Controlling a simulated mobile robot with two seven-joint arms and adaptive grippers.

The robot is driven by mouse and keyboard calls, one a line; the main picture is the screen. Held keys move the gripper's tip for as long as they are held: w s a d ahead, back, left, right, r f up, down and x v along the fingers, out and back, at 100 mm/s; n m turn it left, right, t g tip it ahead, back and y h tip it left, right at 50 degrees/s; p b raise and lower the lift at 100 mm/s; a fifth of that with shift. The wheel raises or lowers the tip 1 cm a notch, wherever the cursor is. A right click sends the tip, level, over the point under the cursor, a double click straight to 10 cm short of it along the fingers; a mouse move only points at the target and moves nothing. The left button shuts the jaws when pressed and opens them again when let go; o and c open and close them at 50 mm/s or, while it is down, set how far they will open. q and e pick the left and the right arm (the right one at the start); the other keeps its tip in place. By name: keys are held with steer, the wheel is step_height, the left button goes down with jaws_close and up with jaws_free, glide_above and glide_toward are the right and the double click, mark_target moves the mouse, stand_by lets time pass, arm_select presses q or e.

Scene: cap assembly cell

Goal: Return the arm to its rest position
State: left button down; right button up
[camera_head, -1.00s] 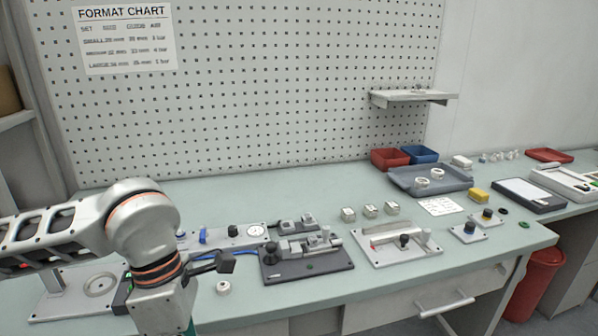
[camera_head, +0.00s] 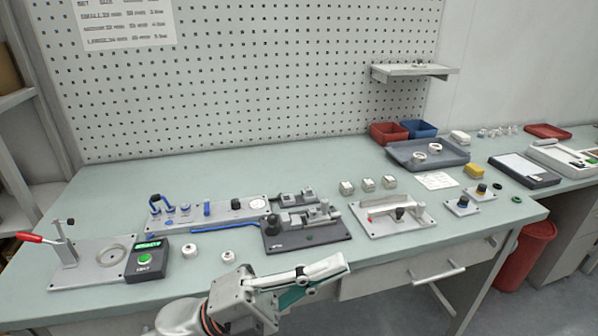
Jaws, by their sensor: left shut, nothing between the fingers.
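My left arm (camera_head: 185,318) enters at the bottom edge of the head view, low in front of the bench. My left gripper (camera_head: 338,264) points right, its fingers shut with nothing between them. In the picture it overlaps the bench's front edge and the drawer front; it is nearer to me than the fixtures. My right gripper is out of view.
The bench (camera_head: 120,195) carries a red-handled press (camera_head: 75,258), a green-button control box (camera_head: 147,260), two white rings, a dark clamp fixture (camera_head: 320,240) and a light fixture plate (camera_head: 390,219).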

arm_select(q)
steer(key=w+a+f+n+t+y, duration=0.3)
steer(key=a+f+n+t+y, duration=0.15)
steer(key=f+n, duration=0.2)
steer(key=w+a+f+n+t+y+p, duration=0.1)
steer(key=w+a+f+n+t+y, duration=0.25)
steer(key=f+n+t+y, duration=0.35)
steer(key=w+a+f+n+t+y, duration=0.25)
steer(key=a+f+n, duration=0.3)
steer(key=n, duration=0.35)
steer(key=s+a+f+n+g+y, duration=0.2)
steer(key=s+f, duration=0.3)
steer(key=f, duration=0.3)
steer(key=s+a+f+n+g+y, duration=0.2)
steer(key=s+a+f, duration=0.3)
steer(key=f, duration=0.3)
steer(key=s+a+f+n+g+y, duration=0.2)
steer(key=s+a+f+n, duration=0.1)
steer(key=f, duration=0.5)
steer(key=shift+s+a+f+n+y+p, duration=0.25)
steer(key=shift+s+a+n+y+p, duration=0.15)
steer(key=shift+s, duration=0.7)
